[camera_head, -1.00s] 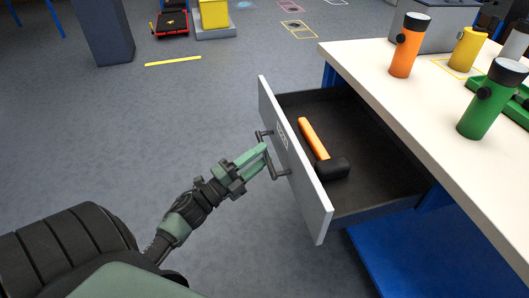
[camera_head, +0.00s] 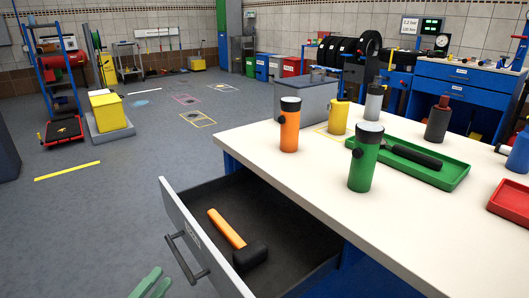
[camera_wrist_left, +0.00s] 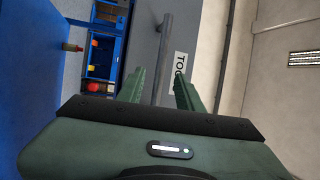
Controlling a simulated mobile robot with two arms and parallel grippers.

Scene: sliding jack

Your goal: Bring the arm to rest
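The drawer (camera_head: 300,262) under the white-topped bench is pulled open. A hammer with an orange handle and black head (camera_head: 228,230) lies inside it. The drawer's grey front (camera_head: 192,225) carries a dark bar handle (camera_head: 186,258), which also shows in the left wrist view (camera_wrist_left: 163,55). My left gripper (camera_head: 157,280) shows only its green fingertips at the bottom edge, beside the handle and apart from it. In the left wrist view the fingers (camera_wrist_left: 160,88) are spread with nothing gripped; the handle shows between them, beyond the tips. My right gripper is not in view.
The bench top (camera_head: 310,180) holds an orange flashlight (camera_head: 289,128), a green flashlight (camera_head: 364,160), a green tray (camera_head: 445,180) and a red tray (camera_head: 512,203). Open floor lies left of the drawer. A yellow box (camera_head: 108,112) stands farther back.

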